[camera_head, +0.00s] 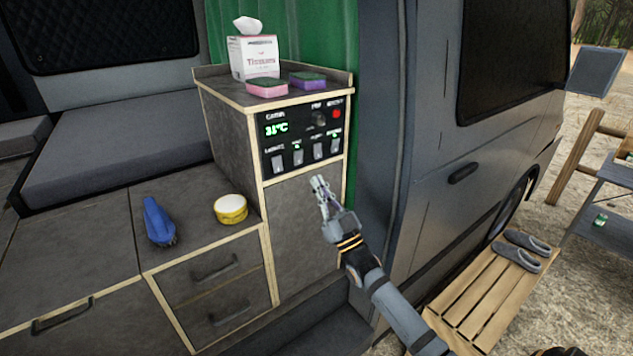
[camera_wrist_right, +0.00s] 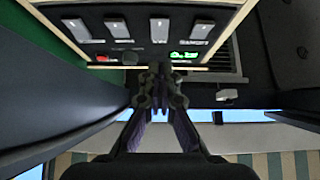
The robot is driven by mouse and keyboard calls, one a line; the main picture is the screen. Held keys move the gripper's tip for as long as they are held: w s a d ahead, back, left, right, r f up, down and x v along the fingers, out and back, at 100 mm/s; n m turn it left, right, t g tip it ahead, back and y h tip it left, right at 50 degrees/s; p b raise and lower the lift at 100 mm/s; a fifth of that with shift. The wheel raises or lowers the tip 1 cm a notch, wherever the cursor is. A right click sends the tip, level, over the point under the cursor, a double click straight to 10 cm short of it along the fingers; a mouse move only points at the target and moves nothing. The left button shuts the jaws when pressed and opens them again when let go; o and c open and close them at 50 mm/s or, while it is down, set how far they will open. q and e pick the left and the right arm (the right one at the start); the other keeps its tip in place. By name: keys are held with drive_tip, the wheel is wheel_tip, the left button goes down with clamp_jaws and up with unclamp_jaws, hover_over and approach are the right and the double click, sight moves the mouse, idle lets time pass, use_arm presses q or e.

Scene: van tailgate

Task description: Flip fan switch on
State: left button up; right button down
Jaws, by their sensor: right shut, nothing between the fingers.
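The black control panel (camera_head: 301,131) is on the front of the cabinet. It has a green temperature display (camera_head: 276,129), a red button (camera_head: 337,114) and a row of pale rocker switches (camera_head: 298,157) along its bottom. My right gripper (camera_head: 318,181) is shut and empty, just below the panel and apart from the switches. In the right wrist view the panel (camera_wrist_right: 185,10) shows at the top, beyond the closed fingertips (camera_wrist_right: 160,72). My left gripper is not in view.
A tissue box (camera_head: 254,57), a pink sponge (camera_head: 267,88) and a purple sponge (camera_head: 308,80) stand on the cabinet top. A blue brush (camera_head: 158,221) and a yellow round tin (camera_head: 230,209) lie on the lower counter. A slatted bench (camera_head: 490,295) stands right.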

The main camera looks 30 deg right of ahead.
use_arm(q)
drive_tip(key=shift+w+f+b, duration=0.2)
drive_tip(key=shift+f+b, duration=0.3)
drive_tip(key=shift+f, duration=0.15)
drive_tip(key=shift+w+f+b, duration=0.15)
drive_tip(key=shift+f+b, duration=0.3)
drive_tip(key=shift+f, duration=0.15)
use_arm(e)
drive_tip(key=s+f, duration=0.3)
drive_tip(key=f, duration=0.4)
drive_tip(key=shift+s+d, duration=0.25)
drive_tip(key=shift+d, duration=0.1)
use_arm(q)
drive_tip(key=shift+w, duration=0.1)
use_arm(e)
drive_tip(key=shift+f, duration=0.1)
